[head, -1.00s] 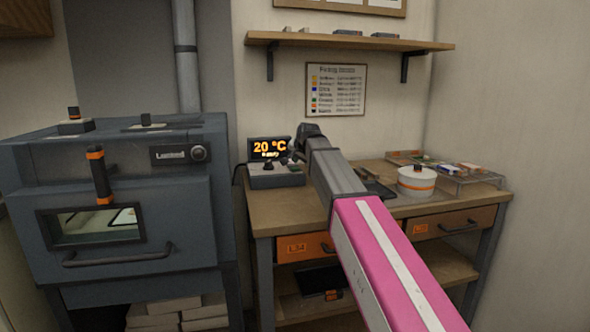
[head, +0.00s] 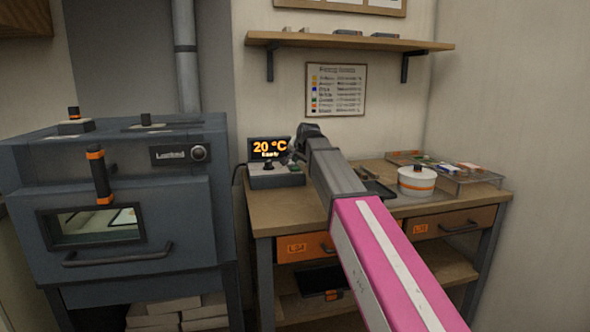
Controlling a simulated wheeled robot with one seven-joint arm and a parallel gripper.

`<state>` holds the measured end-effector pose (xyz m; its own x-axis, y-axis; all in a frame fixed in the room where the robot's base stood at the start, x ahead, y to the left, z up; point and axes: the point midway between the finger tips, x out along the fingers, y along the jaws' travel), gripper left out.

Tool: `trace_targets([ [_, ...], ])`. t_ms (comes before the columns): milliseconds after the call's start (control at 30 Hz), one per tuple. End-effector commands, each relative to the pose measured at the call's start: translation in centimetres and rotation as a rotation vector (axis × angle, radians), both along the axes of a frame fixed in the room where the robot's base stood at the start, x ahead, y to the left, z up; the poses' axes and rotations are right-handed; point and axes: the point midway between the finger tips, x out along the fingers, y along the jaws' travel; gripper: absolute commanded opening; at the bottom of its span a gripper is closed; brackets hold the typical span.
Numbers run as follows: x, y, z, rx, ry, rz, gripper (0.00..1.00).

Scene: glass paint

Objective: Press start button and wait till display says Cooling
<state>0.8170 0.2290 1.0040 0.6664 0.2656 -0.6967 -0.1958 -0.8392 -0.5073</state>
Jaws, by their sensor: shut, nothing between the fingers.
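The control box (head: 275,181) sits at the left end of the wooden bench, with a dark display (head: 269,149) on top. The display shows "20 °C" in orange, with a smaller word under it that looks like "Ready". A dark knob and a small greenish button (head: 294,168) are on the box's top. My gripper (head: 297,157) is shut and empty, at the right side of the display, just above the button. I cannot tell whether it touches the button. My pink and grey arm reaches in from the lower right. The kiln (head: 130,200) stands at the left with its door closed.
The bench (head: 300,206) also holds a white pot with an orange band (head: 416,181), a dark tray (head: 378,188) and a clear rack (head: 470,183) of coloured pieces. A wall shelf (head: 350,42) and a colour chart (head: 336,90) are above.

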Motion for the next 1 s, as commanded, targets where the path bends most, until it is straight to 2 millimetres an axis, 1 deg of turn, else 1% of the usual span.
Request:
trace_targets([
  [167,0.0,0.0,-0.03,0.0,0.0,0.0,0.0],
  [500,0.0,-0.01,-0.85,0.0,0.0,0.0,0.0],
  [1000,0.0,-0.01,-0.99,0.0,0.0,0.0,0.0],
])
